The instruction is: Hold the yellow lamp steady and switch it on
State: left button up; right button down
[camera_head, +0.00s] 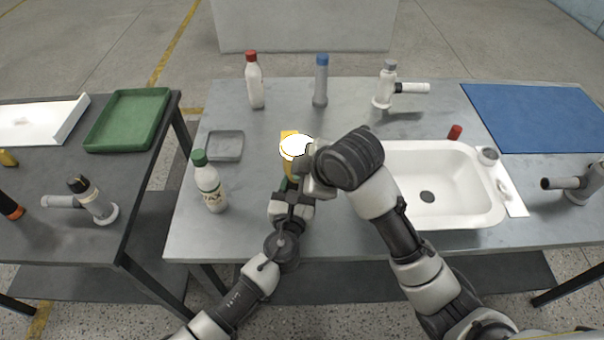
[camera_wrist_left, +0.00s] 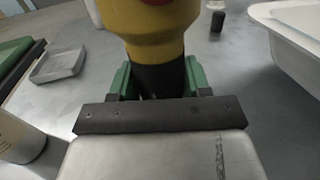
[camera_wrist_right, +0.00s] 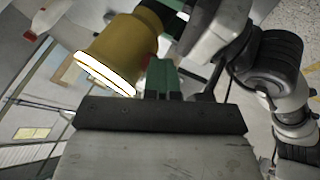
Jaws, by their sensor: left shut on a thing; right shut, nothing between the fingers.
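The yellow lamp (camera_head: 290,168) is upright above the table, its round head (camera_head: 295,146) glowing white. The right wrist view shows its yellow body (camera_wrist_right: 122,48) with a bright ring at the lens. My left gripper (camera_head: 288,190) is shut on the lamp's dark lower part (camera_wrist_left: 158,80), with a green finger on each side. My right gripper (camera_wrist_right: 162,78) is shut and empty, its green fingertips close beside the lamp's body. A red part (camera_wrist_left: 158,2) shows on the lamp; whether the right fingertips touch it I cannot tell.
A green-capped bottle (camera_head: 210,184) and a grey tray (camera_head: 226,146) stand left of the lamp. A white basin (camera_head: 450,213) lies to the right. A red-capped bottle (camera_head: 254,82) and a blue-capped bottle (camera_head: 321,82) stand behind. Bare table lies between these.

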pick_arm(q)
jog(key=shift+a+f, duration=0.1)
jog(key=shift+f, duration=0.05)
pick_arm(e)
jog(key=v, duration=0.9)
jog(key=shift+s, duration=0.15)
jog(key=shift+r, duration=0.15)
pick_arm(q)
jog(key=o, duration=1.1)
jog(key=shift+c, duration=0.2)
pick_arm(e)
jog(key=shift+a, duration=0.1)
